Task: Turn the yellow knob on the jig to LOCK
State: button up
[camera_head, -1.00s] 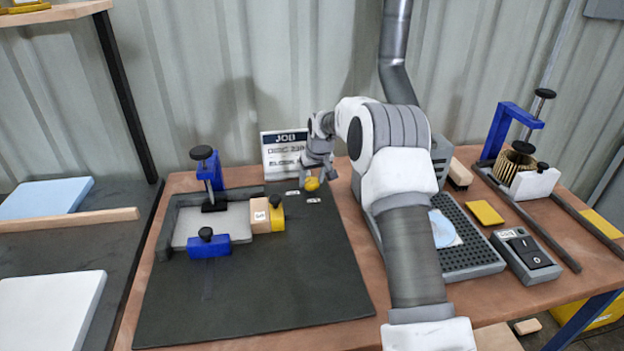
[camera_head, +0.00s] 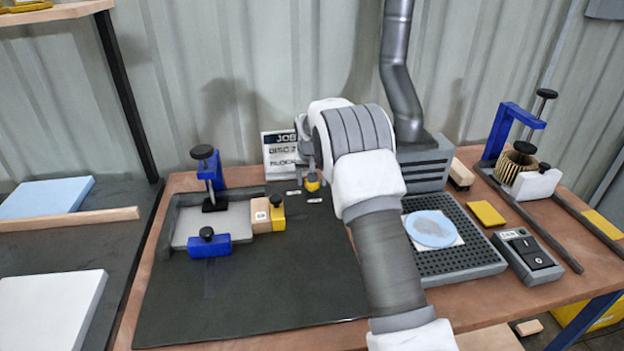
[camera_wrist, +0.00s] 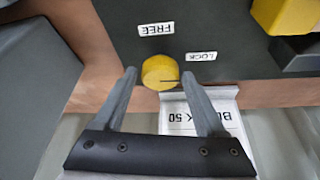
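The yellow knob (camera_head: 312,185) is at the back right of the dark jig board (camera_head: 270,285). In the wrist view the knob (camera_wrist: 159,73) lies between the two fingertips of my gripper (camera_wrist: 158,76), with a small gap showing on each side. My gripper (camera_head: 311,172) is open at the knob. A thin dark line shows on the knob, on the side towards the gripper's base. The FREE label (camera_wrist: 156,29) and the LOCK label (camera_wrist: 201,57) are beside the knob; the line does not clearly point at either. My arm covers part of the board's right side.
The job card (camera_head: 281,152) stands right behind the knob. A black grid (camera_head: 455,262) with a blue disc (camera_head: 433,229) lies to the right.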

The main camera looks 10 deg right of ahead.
jog(key=shift+o, duration=0.8)
jog(key=shift+r, duration=0.15)
jog(key=p+v, duration=0.1)
jog(key=v, duration=1.6)
